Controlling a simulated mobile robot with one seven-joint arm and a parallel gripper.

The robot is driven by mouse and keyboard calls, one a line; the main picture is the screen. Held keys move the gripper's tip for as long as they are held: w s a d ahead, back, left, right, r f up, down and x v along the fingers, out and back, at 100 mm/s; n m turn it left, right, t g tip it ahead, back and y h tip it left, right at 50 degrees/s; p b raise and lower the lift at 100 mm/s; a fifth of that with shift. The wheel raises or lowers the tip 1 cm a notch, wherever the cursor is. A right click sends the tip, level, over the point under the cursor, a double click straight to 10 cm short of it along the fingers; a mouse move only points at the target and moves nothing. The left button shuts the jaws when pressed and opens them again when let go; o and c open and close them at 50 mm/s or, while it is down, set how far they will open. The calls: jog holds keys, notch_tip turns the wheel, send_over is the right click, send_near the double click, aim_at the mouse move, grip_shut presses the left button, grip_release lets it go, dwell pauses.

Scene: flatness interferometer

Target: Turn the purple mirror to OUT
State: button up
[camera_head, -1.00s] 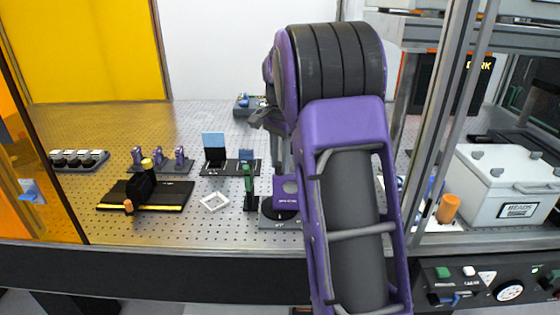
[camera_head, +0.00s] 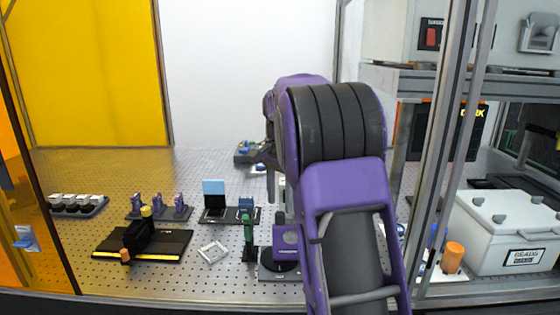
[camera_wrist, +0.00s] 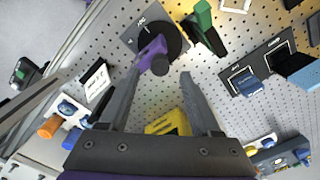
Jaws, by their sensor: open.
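The purple mirror (camera_head: 287,238) stands on a round black turntable on a dark plate (camera_head: 270,274) near the bench's front edge, just left of my arm in the head view. In the wrist view the purple mirror (camera_wrist: 153,52) shows on the black disc, near the tips of my gripper. My gripper (camera_wrist: 162,74) is open with nothing held; the two fingers are spread, and I cannot tell the gap to the mirror. White lettering on the plate is too small to read surely. In the head view my arm hides much of the gripper.
A green post (camera_head: 248,238) stands close left of the mirror. A white square frame (camera_head: 212,252) and a black stage (camera_head: 140,243) lie further left. A yellow block (camera_wrist: 168,122) shows between my fingers in the wrist view. An orange cylinder (camera_head: 453,257) and a white box (camera_head: 508,232) are at right.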

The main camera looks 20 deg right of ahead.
notch_tip(320, 180, up, 14)
jog(key=shift+f, duration=0.15)
dwell(0.4)
